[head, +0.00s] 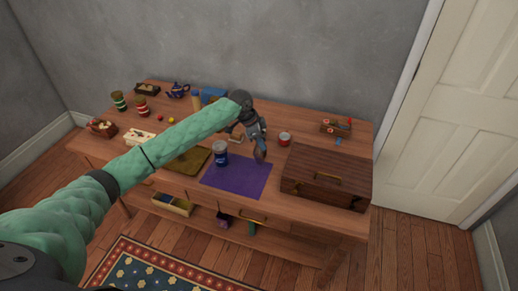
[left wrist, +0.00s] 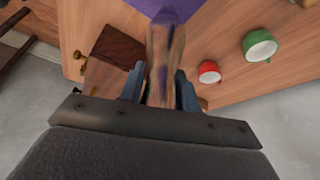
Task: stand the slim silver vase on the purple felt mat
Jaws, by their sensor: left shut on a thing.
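The slim silver vase (head: 260,154) is in my left gripper (head: 258,136); its shiny side mirrors the brown table. The gripper is shut on it. In the left wrist view the vase (left wrist: 165,55) stands out between the fingers (left wrist: 163,92). The purple felt mat (head: 236,180) lies flat near the table's front edge; it also shows at the top of the left wrist view (left wrist: 185,7). In the head view the vase's lower end overlaps the mat's back right part. I cannot tell whether it touches. My right gripper is not in view.
A blue jar (head: 220,154) stands at the mat's back left, beside an olive cloth (head: 188,162). A dark wooden chest (head: 326,178) stands to the right. A red cup (head: 284,139) stands behind. The mat's middle and front are clear.

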